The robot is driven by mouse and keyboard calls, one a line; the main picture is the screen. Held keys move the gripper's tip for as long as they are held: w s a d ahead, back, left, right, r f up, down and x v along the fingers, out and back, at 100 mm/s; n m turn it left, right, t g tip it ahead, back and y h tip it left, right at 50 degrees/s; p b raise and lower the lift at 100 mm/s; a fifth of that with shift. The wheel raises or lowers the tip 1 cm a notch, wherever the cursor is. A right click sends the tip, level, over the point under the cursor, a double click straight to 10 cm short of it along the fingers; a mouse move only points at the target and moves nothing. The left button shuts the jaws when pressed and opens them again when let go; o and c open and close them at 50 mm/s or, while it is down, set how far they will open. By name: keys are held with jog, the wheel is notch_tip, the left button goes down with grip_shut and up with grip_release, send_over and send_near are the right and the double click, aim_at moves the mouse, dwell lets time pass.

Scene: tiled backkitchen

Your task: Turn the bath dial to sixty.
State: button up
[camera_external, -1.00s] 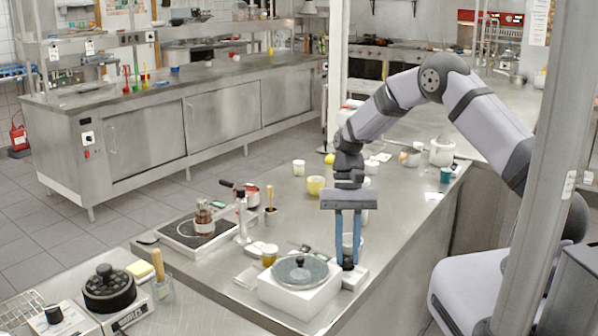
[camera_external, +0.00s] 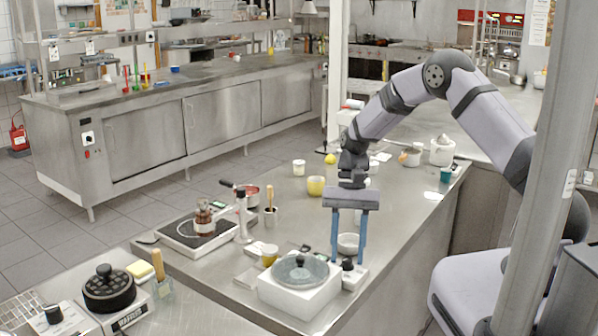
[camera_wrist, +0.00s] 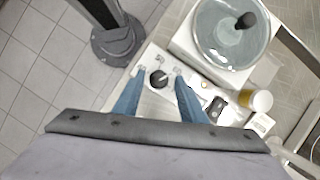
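The dial is a black knob (camera_external: 347,264) on a small white control box (camera_external: 355,280), beside the white bath (camera_external: 290,292) with its round greyish top and black knob. In the wrist view the dial (camera_wrist: 158,78) sits between my fingertips, and the bath (camera_wrist: 180,42) is at the upper right. My gripper (camera_external: 348,259) points down over the box, its blue fingers open and apart. In the wrist view, my gripper (camera_wrist: 160,74) shows a gap on each side of the dial. The dial's scale and setting are too small to read.
A white bowl (camera_external: 348,241) stands close behind my fingers. The counter's right edge is close to the control box.

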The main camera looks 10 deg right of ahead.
jog(key=b+v, duration=0.2)
jog(key=v, duration=0.5)
jog(key=shift+b, duration=0.3)
jog(key=shift+d+r, duration=0.1)
dwell(0.3)
jog(key=s+d+n+t, duration=0.2)
jog(key=s+d, duration=0.5)
jog(key=d, duration=0.4)
jog(key=s+d+f+n+t+h, duration=0.1)
jog(key=s+d+t, duration=0.1)
jog(key=s+d, duration=0.5)
jog(key=d, duration=0.4)
jog(key=shift+s+n, duration=0.35)
jog(key=shift+n, duration=0.05)
